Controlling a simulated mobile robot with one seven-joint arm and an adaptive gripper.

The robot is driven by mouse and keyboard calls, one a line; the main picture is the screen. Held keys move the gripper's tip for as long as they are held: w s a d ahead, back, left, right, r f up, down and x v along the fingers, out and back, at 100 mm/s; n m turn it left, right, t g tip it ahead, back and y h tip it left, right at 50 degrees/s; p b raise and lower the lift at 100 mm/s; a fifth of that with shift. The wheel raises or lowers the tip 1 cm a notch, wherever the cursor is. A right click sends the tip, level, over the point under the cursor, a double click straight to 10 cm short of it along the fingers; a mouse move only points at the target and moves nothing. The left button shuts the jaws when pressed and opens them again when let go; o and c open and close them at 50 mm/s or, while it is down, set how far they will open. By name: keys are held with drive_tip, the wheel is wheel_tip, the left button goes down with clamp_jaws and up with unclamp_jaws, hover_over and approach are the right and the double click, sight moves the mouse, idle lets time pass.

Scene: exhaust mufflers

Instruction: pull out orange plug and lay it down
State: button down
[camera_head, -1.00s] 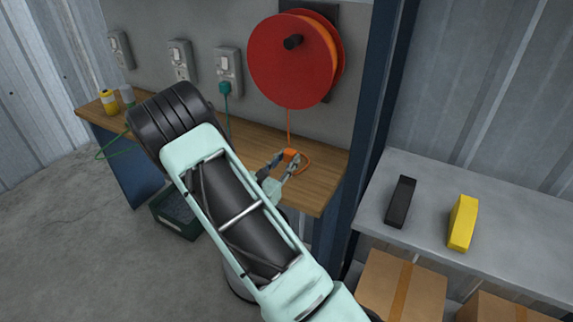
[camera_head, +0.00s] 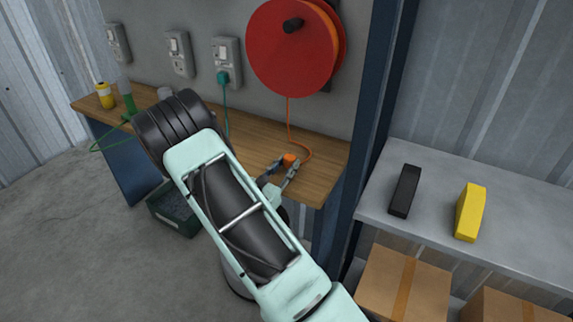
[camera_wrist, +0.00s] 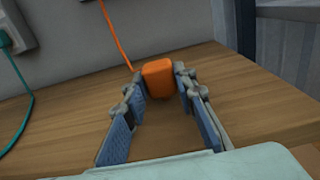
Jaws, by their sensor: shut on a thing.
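The orange plug (camera_head: 290,159) is at the wooden bench top (camera_head: 253,143), below the red cable reel (camera_head: 292,47). Its orange cord (camera_head: 290,122) runs up to the reel. My gripper (camera_head: 283,168) is shut on the plug. In the wrist view the plug (camera_wrist: 158,78) sits between the fingertips of my gripper (camera_wrist: 160,82), close to the bench (camera_wrist: 213,72). I cannot tell whether it touches the wood. The plug is out of any socket.
Wall sockets (camera_head: 228,61) hang above the bench, one with a green plug (camera_head: 222,77). A yellow can (camera_head: 105,95) stands at the bench's left end. A blue post (camera_head: 380,100) rises at its right. A grey shelf (camera_head: 430,215) holds a black block (camera_head: 404,190) and a yellow one (camera_head: 469,212).

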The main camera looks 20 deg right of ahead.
drive_tip(key=c, duration=1.5)
unclamp_jaws()
